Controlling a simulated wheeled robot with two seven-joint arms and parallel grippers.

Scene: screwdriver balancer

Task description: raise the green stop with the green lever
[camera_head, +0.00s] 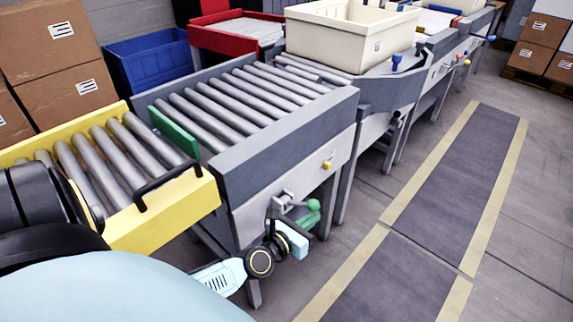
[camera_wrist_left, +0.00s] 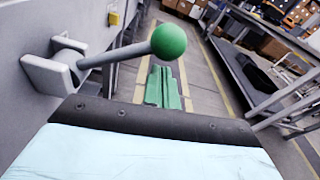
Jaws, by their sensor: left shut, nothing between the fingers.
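The green stop (camera_head: 173,130) is a flat green plate across the gap between the yellow roller section and the grey roller conveyor. Its upper part shows; its lower edge is hidden. The green lever is a grey rod with a round green knob (camera_head: 313,204) on the grey conveyor's side. In the left wrist view the knob (camera_wrist_left: 168,41) is large, its rod running left to a grey bracket. My left gripper (camera_head: 306,221) is just below the knob, its green fingers (camera_wrist_left: 163,86) shut and empty. I cannot tell whether they touch the knob. My right gripper is not in view.
The yellow section (camera_head: 170,215) has a black handle (camera_head: 168,184) on its end. A cream bin (camera_head: 352,32) stands farther along the conveyor. A small yellow part (camera_head: 326,165) is on the conveyor side. The striped floor walkway (camera_head: 455,180) at right is clear.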

